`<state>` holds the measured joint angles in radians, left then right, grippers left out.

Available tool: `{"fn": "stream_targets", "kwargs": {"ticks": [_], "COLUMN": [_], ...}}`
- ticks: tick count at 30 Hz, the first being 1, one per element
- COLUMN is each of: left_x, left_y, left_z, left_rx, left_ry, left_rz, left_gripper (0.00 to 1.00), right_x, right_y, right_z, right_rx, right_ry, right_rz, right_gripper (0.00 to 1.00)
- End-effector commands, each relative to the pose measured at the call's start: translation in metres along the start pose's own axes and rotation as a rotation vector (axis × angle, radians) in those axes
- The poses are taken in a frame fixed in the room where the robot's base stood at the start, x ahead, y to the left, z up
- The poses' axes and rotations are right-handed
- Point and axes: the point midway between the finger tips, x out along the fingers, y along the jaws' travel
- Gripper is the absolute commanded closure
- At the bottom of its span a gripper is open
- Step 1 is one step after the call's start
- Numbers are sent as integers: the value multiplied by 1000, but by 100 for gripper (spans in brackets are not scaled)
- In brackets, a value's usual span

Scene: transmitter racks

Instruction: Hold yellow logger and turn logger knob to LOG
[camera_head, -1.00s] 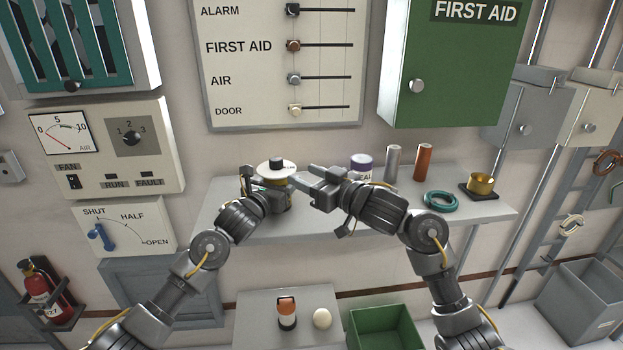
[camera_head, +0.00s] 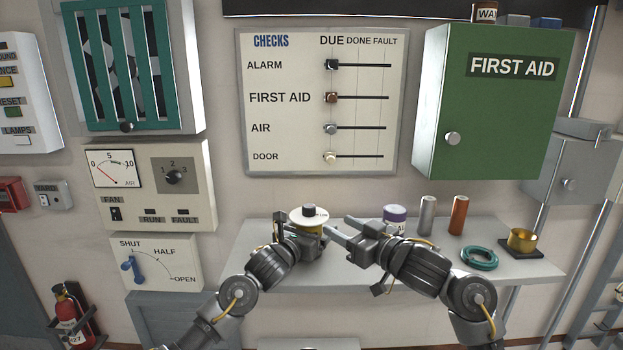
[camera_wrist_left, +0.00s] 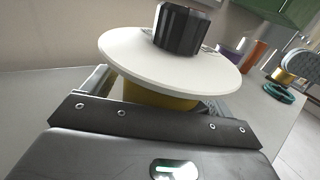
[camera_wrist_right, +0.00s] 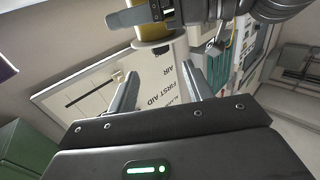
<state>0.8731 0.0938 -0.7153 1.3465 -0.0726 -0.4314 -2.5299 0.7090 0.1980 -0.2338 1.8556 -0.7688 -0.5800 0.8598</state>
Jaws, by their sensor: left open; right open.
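The yellow logger (camera_head: 298,217) stands on the grey shelf, with a wide white disc and a black knob (camera_head: 309,210) on top. In the left wrist view, the knob (camera_wrist_left: 180,30) and white disc show above a strip of yellow body (camera_wrist_left: 155,94). My left gripper (camera_head: 308,234) is open with its fingers around the body below the disc; the disc hides whether they touch. My right gripper (camera_head: 339,225) is open and empty, just right of the logger and apart from the knob. In the right wrist view, the logger (camera_wrist_right: 152,28) is beyond the open fingers. The knob's setting is not readable.
The shelf (camera_head: 350,272) also holds a purple-lidded jar (camera_head: 394,216), a grey cylinder (camera_head: 427,215), an orange cylinder (camera_head: 458,215), a teal ring (camera_head: 480,258) and a brass cup (camera_head: 522,240). A checks board (camera_head: 300,115) and green first aid cabinet (camera_head: 500,120) hang above.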

Motion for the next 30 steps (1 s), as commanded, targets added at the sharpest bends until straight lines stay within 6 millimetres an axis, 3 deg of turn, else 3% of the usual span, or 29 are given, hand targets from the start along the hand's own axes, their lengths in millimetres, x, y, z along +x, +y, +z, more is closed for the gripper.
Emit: {"fn": "stream_targets", "kwargs": {"ticks": [5, 15, 21, 30], "left_x": [-13, -80, -109, -120], "left_y": [1, 1, 1, 0], "left_z": [0, -1, -1, 0], "left_rx": [2, 3, 1, 0], "left_ry": [-1, 0, 1, 1], "left_rz": [1, 0, 1, 0], "left_gripper": [14, 14, 14, 14], "right_x": [0, 0, 0, 0], "right_y": [0, 0, 0, 0], "right_z": [0, 0, 0, 0], "right_rx": [0, 0, 0, 0], "right_ry": [0, 0, 0, 0], "right_rz": [0, 0, 0, 0], "right_gripper": [49, 49, 49, 49]}}
